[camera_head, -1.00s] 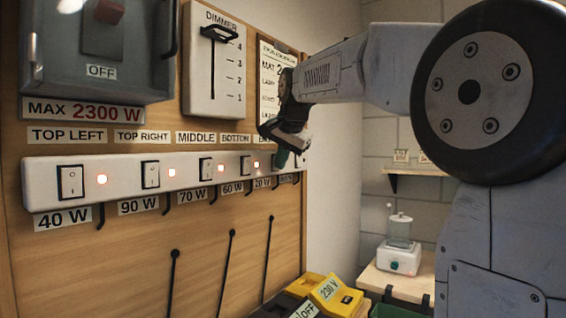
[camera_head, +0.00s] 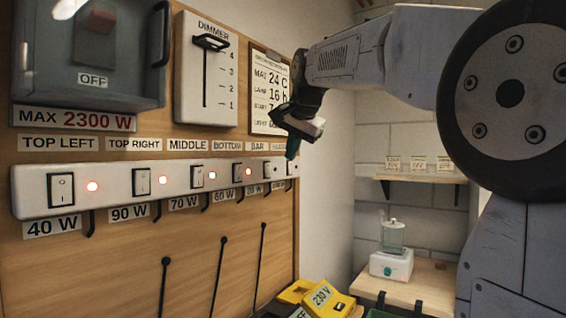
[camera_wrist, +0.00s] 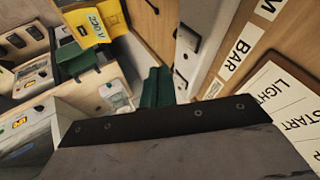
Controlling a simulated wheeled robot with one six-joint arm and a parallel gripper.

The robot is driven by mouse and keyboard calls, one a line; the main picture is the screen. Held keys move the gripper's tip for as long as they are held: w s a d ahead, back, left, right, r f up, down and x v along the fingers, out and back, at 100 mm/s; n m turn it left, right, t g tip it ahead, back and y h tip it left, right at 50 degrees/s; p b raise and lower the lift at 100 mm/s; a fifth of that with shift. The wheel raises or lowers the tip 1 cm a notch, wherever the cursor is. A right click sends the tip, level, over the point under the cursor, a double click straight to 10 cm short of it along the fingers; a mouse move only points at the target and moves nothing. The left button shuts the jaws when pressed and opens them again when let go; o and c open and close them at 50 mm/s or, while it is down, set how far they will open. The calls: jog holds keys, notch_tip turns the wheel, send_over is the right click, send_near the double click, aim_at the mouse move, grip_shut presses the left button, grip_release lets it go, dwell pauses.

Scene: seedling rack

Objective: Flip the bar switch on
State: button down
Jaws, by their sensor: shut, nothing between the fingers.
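The bar switch (camera_head: 268,169) is a small rocker under the BAR label (camera_head: 258,146) on a white switch strip (camera_head: 115,186). No red light shows beside it. In the wrist view the BAR label (camera_wrist: 236,56) and the white strip (camera_wrist: 188,50) are right of the fingers. My gripper (camera_head: 293,147) is shut and empty, its green tips near the strip's right end and right of the bar switch in the head view. I cannot tell whether they touch the strip. The green fingertips also show in the wrist view (camera_wrist: 157,86).
The other switches to the left have lit red lights (camera_head: 92,186). Above are a dimmer (camera_head: 206,70) and a grey switch box (camera_head: 92,50). Black hooks and rods (camera_head: 164,285) stick out below the strip. Yellow 230 V blocks (camera_head: 322,298) lie below right.

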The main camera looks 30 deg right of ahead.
aim_at(268, 170)
jog(key=v, duration=0.6)
jog(key=shift+a+r, duration=0.3)
jog(key=shift+a, duration=0.15)
jog(key=shift+s+f, duration=0.15)
jog(key=shift+f, duration=0.55)
jog(key=shift+f, duration=0.1)
jog(key=w+f, duration=0.8)
jog(key=w, duration=0.1)
jog(key=shift+f, duration=0.2)
